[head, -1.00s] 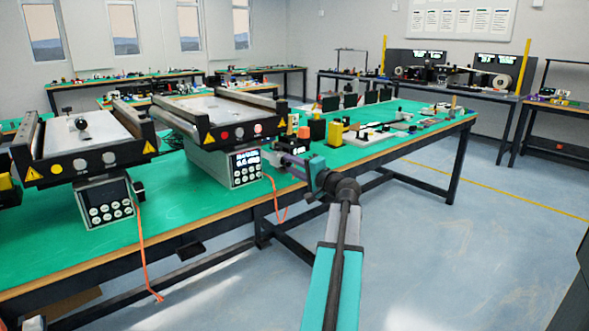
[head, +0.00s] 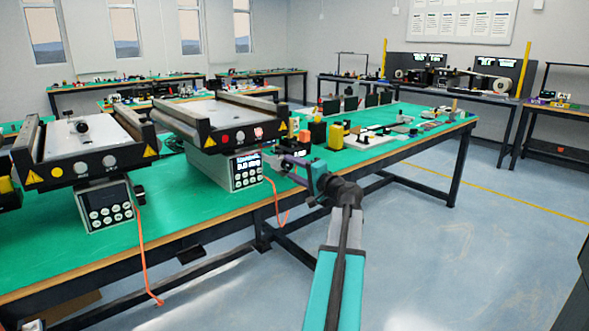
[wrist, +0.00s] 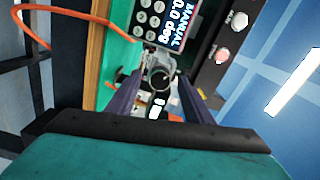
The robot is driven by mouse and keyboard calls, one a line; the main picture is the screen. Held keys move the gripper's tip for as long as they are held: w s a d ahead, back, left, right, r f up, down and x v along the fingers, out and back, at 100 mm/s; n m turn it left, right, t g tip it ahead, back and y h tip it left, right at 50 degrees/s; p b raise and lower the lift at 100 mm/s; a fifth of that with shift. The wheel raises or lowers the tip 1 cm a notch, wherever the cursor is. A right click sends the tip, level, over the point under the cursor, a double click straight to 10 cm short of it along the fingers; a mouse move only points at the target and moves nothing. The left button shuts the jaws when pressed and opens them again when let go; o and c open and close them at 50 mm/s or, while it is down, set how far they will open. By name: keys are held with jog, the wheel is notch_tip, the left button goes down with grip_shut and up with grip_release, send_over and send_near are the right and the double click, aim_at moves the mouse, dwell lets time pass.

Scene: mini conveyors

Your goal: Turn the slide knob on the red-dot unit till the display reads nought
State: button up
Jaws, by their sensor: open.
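A dark round knob with a pale ring (wrist: 161,78) appears between my gripper's fingertips. My gripper (wrist: 158,84) is open, one finger to each side of it; contact cannot be told. In the head view my gripper (head: 284,164) is beside the unit's right side.
The other conveyor unit (head: 95,160) stands to the left on the green table (head: 165,220). An orange cable (head: 141,240) hangs over the front edge, and another (wrist: 75,12) shows in the wrist view. Yellow and black blocks (head: 336,137) stand behind my gripper.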

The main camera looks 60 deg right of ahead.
jog(key=p+v, duration=0.1)
jog(key=v, duration=1.2)
jog(key=shift+s, duration=0.25)
jog(key=shift+a, duration=0.1)
